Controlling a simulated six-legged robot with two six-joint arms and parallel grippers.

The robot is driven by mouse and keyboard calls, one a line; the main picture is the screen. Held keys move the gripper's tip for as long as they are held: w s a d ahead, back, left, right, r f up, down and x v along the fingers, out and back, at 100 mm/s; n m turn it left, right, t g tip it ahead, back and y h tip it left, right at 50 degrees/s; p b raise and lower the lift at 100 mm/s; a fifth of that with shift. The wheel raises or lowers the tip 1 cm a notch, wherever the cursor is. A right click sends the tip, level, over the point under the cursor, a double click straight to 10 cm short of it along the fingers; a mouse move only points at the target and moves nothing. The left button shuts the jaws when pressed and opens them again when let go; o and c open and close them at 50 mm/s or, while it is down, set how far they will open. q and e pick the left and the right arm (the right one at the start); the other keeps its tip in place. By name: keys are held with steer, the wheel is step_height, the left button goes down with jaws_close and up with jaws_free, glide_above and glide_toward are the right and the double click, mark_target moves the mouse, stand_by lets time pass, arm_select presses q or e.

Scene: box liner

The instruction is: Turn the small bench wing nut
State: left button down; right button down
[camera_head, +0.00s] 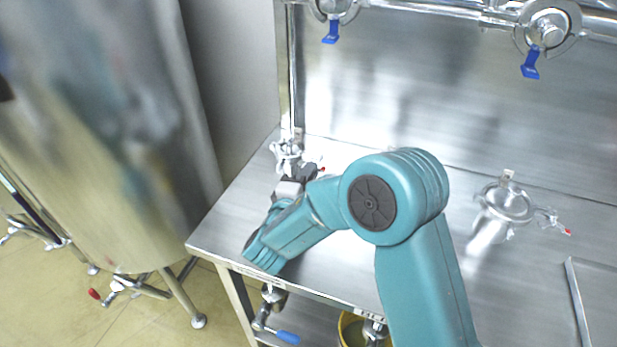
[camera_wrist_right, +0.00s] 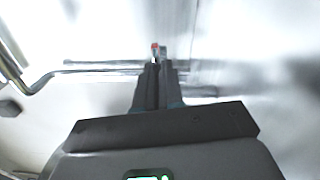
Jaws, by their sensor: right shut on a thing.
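The small bench wing nut is on the metal clamp fitting (camera_head: 287,150) at the back left corner of the steel bench. Its red tip (camera_head: 322,169) shows just right of my right gripper (camera_head: 300,172), and a red tip (camera_wrist_right: 154,46) also shows just beyond the fingers in the right wrist view. The right gripper (camera_wrist_right: 158,68) has its dark fingers close together, shut on the wing nut. The fingers hide most of the nut. My left gripper is not in view.
A second clamped fitting (camera_head: 507,203) with a red-tipped handle stands on the bench at right. Pipes with blue-handled valves (camera_head: 530,65) run along the top. A large steel tank (camera_head: 100,130) stands at left. A vertical pipe (camera_head: 291,70) rises behind the clamp.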

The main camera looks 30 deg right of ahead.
steer(key=n+b, duration=0.1)
steer(key=n, duration=0.2)
steer(key=shift+f+n+b, duration=0.1)
steer(key=shift+n+b, duration=0.25)
steer(key=shift+n, duration=0.95)
steer(key=n, duration=0.2)
steer(key=shift+n, duration=0.3)
steer(key=n, duration=0.3)
steer(key=shift+n, duration=0.3)
steer(key=n+p, duration=0.1)
steer(key=n, duration=0.4)
steer(key=c, duration=1.3)
jaws_free()
steer(key=shift+o, duration=0.2)
